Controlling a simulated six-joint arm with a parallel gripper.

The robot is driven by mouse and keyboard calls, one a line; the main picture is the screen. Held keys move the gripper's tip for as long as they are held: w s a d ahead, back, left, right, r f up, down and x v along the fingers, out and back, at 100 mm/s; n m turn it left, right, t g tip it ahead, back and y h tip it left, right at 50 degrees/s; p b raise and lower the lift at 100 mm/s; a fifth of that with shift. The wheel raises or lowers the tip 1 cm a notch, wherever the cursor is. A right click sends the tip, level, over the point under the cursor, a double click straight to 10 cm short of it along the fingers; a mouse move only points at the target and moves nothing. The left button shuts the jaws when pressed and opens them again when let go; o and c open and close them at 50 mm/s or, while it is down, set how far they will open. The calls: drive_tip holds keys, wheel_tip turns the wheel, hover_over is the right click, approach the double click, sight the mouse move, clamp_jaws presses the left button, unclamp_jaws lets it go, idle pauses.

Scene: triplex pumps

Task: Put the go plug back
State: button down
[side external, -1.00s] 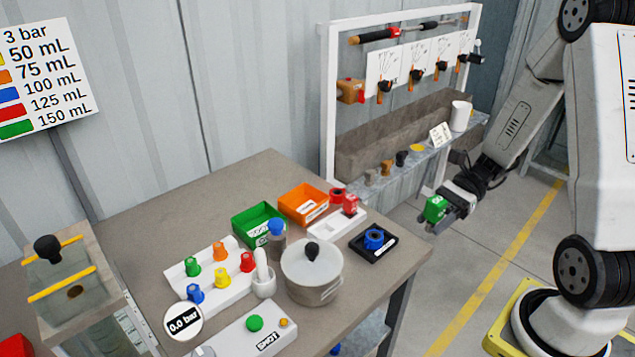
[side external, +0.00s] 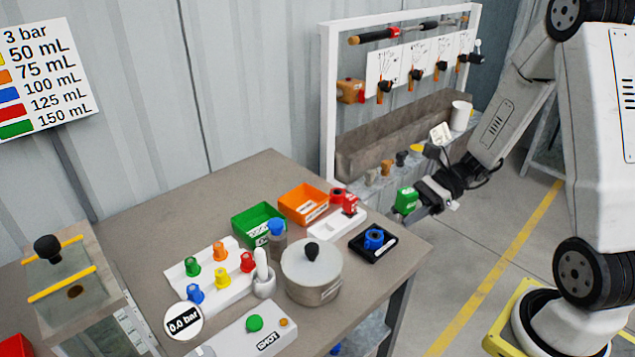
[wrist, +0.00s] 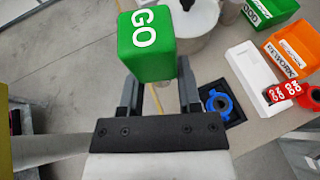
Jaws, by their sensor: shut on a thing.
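The go plug is a green block marked GO (wrist: 146,46); it also shows in the side view (side external: 406,200). My gripper (wrist: 158,88) is shut on it and holds it in the air, right of the table's edge in the side view (side external: 418,200). A white two-place holder (side external: 337,226) stands on the table, with a red plug (side external: 350,204) in its far right end. The holder's near left part looks empty. The holder also shows in the wrist view (wrist: 250,68), with the red plug (wrist: 276,94) at one end.
A black tray with a blue ring part (side external: 374,239) lies near the table edge. A green bin (side external: 258,222) and an orange bin (side external: 303,203) stand behind the holder. A lidded pot (side external: 311,272) stands left of the tray. A shelf with small knobs (side external: 402,158) is behind.

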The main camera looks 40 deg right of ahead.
drive_tip(key=w+a+m+t+h, duration=0.2)
drive_tip(key=w+m+t+h, duration=0.1)
drive_tip(key=w, duration=0.3)
drive_tip(key=w+a+m+t+h, duration=0.2)
drive_tip(key=w+m+t+h, duration=0.1)
drive_tip(key=w+m+t, duration=0.1)
drive_tip(key=shift+w+a+f+m, duration=0.2)
drive_tip(key=shift+w+m, duration=0.5)
drive_tip(key=shift+w, duration=0.5)
drive_tip(key=shift+r+h, duration=0.15)
drive_tip(key=shift+h, duration=0.15)
wheel_tip(320, 180, up, 10)
drive_tip(key=w+m+t+h, duration=0.1)
drive_tip(key=w+m+h, duration=0.1)
drive_tip(key=shift+t, duration=0.3)
